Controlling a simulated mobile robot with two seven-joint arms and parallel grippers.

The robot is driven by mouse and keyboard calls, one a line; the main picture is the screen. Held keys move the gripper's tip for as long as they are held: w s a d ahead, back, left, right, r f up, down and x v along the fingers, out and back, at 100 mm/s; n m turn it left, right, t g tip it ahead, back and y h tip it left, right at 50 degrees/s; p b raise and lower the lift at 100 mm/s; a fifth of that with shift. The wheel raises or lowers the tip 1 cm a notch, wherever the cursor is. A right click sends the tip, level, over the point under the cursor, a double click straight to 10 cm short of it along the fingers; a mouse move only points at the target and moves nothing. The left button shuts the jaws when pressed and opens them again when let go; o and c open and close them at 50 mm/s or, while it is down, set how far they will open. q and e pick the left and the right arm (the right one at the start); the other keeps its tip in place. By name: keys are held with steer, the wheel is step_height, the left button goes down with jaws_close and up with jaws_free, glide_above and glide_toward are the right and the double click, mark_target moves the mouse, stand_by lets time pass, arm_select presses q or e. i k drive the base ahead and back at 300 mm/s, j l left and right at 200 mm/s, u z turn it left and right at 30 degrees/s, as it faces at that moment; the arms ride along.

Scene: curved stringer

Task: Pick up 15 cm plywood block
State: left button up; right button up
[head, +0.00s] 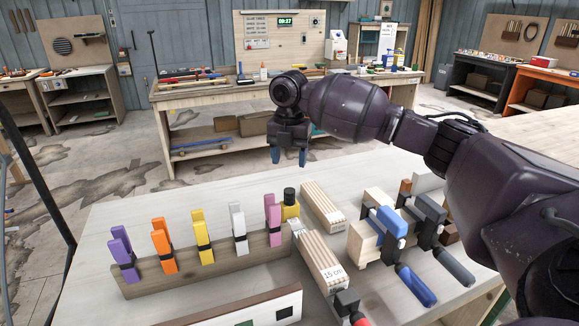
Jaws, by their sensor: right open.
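A layered plywood block (318,257) labelled "15 cm" lies on the pale worktable, in the lower middle of the head view. A black piece with a red part stands in front of its near end. My left gripper is not in view.
A wooden rack (205,264) with several coloured clamps stands left of the blocks. Clamps with blue (416,285) and grey (455,268) handles stand to the right, beside wood pieces. The worktable (130,220) is clear at its far left. Other benches stand behind.

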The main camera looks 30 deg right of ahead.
mark_target(327, 271)
steer(key=k, duration=1.5)
